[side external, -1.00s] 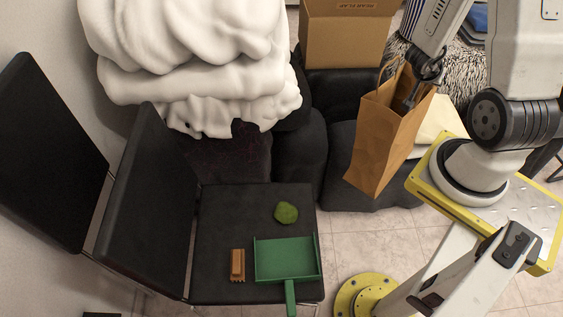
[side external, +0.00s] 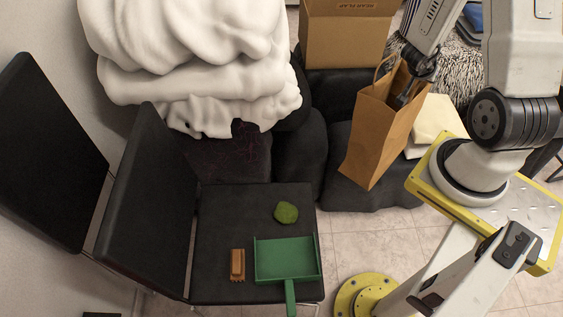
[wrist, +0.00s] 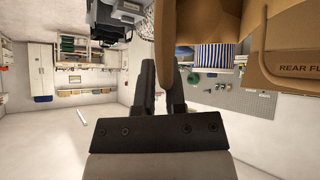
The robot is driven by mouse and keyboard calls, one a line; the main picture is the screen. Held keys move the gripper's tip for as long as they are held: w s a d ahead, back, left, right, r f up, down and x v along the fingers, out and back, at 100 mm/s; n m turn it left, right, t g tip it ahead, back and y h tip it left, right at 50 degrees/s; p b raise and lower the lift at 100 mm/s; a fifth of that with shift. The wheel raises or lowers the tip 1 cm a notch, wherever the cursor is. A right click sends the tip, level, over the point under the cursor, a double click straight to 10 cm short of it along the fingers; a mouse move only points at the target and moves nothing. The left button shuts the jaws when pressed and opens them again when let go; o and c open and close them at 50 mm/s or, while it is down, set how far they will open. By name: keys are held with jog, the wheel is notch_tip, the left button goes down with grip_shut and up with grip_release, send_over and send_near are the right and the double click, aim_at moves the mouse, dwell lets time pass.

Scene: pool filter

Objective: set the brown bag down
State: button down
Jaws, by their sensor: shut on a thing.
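The brown paper bag (side external: 375,140) hangs tilted in the side view, in front of the dark seat, with its open top toward my gripper. My gripper (side external: 404,97) reaches into the bag's top and is shut on it near the right rim; the fingertips are partly hidden by the bag. A looped handle stands up at the bag's top. In the wrist view, my gripper's dark fingers (wrist: 161,85) point up the picture, with the brown bag (wrist: 200,25) above them. I cannot tell whether the bag's bottom touches the dark seat behind it.
A cardboard box (side external: 345,38) stands behind the bag. A white blanket pile (side external: 195,60) is to the left. A black chair seat (side external: 220,220) holds a green dustpan (side external: 287,260), a brown brush (side external: 237,265) and a green lump (side external: 286,212). A cream cushion (side external: 432,118) lies right of the bag.

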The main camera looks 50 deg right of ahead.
jog(key=w+d+f, duration=0.7)
jog(key=f, duration=0.1)
jog(key=shift+d, duration=0.15)
dwell(0.3)
jog(key=shift+w+d+f, duration=0.1)
jog(key=shift+f, duration=0.8)
jog(key=shift+w+d+f, duration=0.1)
jog(key=shift+f, duration=0.75)
jog(key=c, duration=0.7)
grip_release()
jog(key=shift+a, duration=0.1)
jog(key=v, duration=1.2)
